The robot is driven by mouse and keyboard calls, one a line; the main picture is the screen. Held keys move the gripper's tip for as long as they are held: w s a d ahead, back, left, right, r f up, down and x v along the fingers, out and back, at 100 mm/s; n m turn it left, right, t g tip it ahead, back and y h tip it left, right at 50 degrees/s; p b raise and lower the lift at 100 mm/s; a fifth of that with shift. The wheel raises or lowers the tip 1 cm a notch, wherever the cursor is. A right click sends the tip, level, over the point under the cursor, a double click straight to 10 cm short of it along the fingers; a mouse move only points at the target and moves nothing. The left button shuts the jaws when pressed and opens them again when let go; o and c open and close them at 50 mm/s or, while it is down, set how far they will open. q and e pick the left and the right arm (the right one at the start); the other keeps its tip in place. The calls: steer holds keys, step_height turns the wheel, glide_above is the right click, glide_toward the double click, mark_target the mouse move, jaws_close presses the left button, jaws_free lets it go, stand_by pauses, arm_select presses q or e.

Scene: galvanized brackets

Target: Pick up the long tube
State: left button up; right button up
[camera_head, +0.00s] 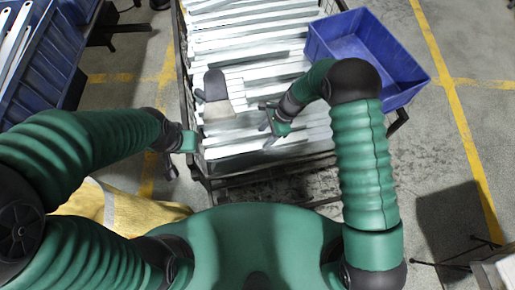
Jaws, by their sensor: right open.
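Several long, pale metal tubes (245,38) lie side by side across a dark-framed cart in the middle of the view. I cannot tell which one is the long tube. My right gripper (268,122) is open above the near part of the stack, with its fingers pointing left. It appears empty, and I cannot tell whether it touches a tube. My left gripper (178,150) is at the cart's near left corner, outside the stack. Its fingers are too small and partly hidden to read.
A dark grey and beige object, perhaps a glove (217,97), lies on the tubes left of my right gripper. An empty blue bin (400,75) sits at the cart's right. Another blue bin (45,75) holds pale parts at the left. Yellow fabric (115,205) lies at lower left.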

mark_target(258, 145)
steer(key=shift+x, duration=1.15)
steer(key=b+x, duration=0.2)
steer(key=x, duration=0.3)
steer(key=shift+d+f, duration=0.15)
steer(key=shift+c, duration=0.6)
jaws_close()
